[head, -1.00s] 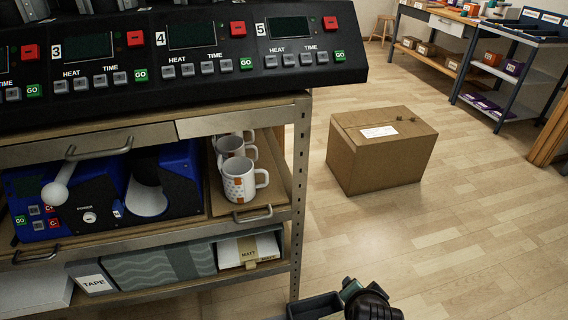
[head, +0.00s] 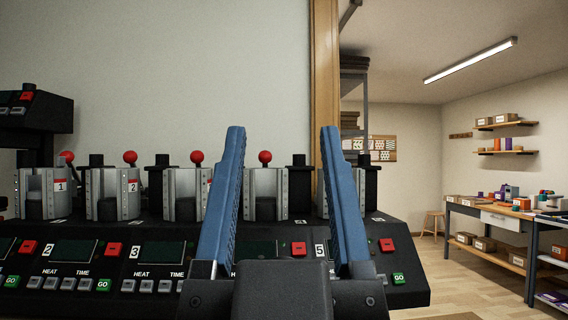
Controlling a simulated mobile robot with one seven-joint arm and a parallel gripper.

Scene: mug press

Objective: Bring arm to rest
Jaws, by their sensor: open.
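My gripper (head: 282,210) stands upright in the middle foreground of the head view. Its two blue fingers point up and are spread wide apart, with nothing between them. Behind it is the mug press (head: 150,263), a long black console with numbered stations, red-knobbed levers and metal clamps. The fingers hide part of the console around station 4 and some of the clamps behind.
A wooden post (head: 326,80) stands behind the press. To the right, a workbench (head: 490,225) with boxes and a stool (head: 432,222) stand by the far wall, with a shelf unit (head: 550,265) at the right edge. Wooden floor (head: 445,283) shows between press and bench.

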